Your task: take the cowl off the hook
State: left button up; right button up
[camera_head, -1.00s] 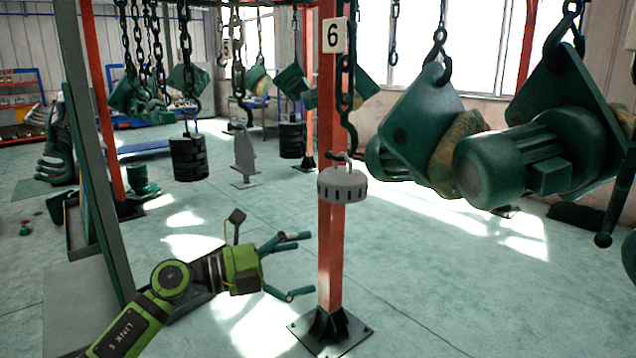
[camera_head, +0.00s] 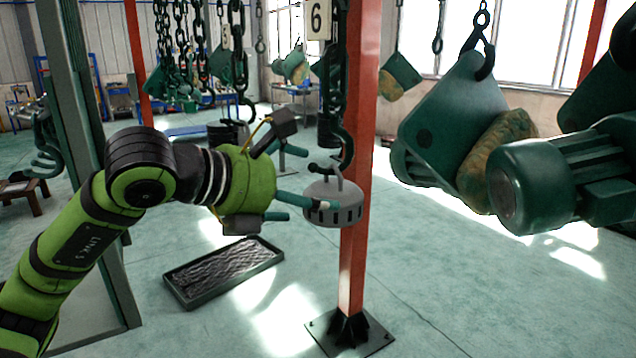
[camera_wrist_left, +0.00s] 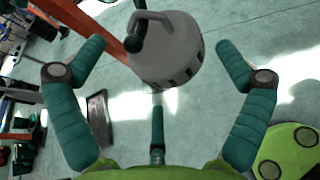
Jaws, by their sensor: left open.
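The cowl (camera_head: 333,208) is a grey slotted cap with a handle on top. It hangs upright by its handle from the dark hook (camera_head: 346,150) on a chain, in front of the orange post. My left gripper (camera_head: 300,187) is open just left of the cowl, fingers pointing at it. One finger overlaps the cowl's left side in the head view; I cannot tell if it touches. In the left wrist view the cowl (camera_wrist_left: 172,58) sits between the spread fingers, and the hook (camera_wrist_left: 134,40) is at its handle. My right gripper is not in view.
The orange post (camera_head: 360,240) stands close behind the cowl, with a number 6 sign (camera_head: 318,20) near its top. Green motor units (camera_head: 545,180) hang at the right. A black tray (camera_head: 222,272) lies on the floor below my left arm. Other chains hang behind.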

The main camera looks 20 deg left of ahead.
aim_at(316, 192)
pick_arm(q)
jog(key=p+x, duration=0.1)
jog(key=x, duration=0.2)
jog(key=shift+r+p, duration=0.1)
jog(key=shift+p, duration=0.3)
jog(key=shift+p+x, duration=0.4)
jog(key=shift+x, duration=0.6)
jog(key=shift+w+d+f, duration=0.2)
jog(key=shift+w+f, duration=0.05)
jog(key=shift+w, duration=0.15)
jog(key=shift+f, duration=0.1)
jog(key=c, duration=1.1)
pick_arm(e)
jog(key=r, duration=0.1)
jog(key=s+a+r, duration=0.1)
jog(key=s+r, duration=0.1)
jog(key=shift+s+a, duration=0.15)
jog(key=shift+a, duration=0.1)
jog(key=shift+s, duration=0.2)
